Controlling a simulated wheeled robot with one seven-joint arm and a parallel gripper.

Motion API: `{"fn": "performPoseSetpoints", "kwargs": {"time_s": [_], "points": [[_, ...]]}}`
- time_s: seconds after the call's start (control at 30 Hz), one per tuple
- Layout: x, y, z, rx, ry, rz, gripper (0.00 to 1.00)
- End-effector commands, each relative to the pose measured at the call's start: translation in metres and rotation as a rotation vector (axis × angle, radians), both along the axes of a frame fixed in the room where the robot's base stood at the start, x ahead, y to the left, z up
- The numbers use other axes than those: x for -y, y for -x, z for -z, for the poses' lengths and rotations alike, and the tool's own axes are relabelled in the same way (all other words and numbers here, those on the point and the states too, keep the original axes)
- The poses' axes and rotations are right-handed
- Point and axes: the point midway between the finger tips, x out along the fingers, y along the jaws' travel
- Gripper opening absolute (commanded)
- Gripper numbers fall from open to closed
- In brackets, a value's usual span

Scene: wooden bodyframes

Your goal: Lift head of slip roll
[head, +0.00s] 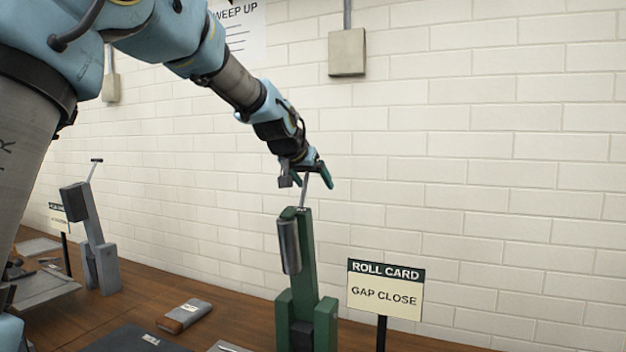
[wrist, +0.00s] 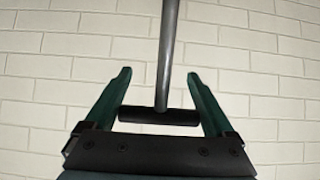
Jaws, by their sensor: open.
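A green upright machine (head: 311,255), which seems to be the slip roll, stands on the wooden bench with a dark grey cylinder (head: 289,246) on its side. A thin grey rod (head: 305,192) rises from its top. In the wrist view the rod (wrist: 168,50) ends in a dark crossbar (wrist: 158,116). My gripper (head: 308,180) is above the machine at the rod's upper end. In the wrist view its green fingers (wrist: 158,74) are open, one on each side of the rod and crossbar. The crossbar is near the palm; whether it touches is unclear. In the head view my gripper hides the crossbar.
A sign (head: 384,290) reading "ROLL CARD GAP CLOSE" stands right of the machine. A similar grey machine (head: 94,235) with its own T-handle stands at the left. A small brown and grey block (head: 184,316) lies on the bench (head: 235,303). A white brick wall (head: 480,160) is behind.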

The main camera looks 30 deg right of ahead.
Motion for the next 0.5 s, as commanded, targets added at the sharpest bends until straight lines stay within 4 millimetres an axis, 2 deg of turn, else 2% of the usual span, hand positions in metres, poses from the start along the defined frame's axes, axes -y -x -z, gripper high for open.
{"fn": "performPoseSetpoints", "kwargs": {"time_s": [0.03,0.1,0.37,0.5], "points": [[-0.001,0.001,0.009,-0.010,-0.012,0.001,0.94],[-0.001,0.000,0.008,-0.007,-0.008,0.000,1.00],[-0.001,0.001,0.002,-0.002,-0.001,-0.001,1.00],[-0.010,0.006,-0.006,0.001,0.002,-0.001,1.00]]}}
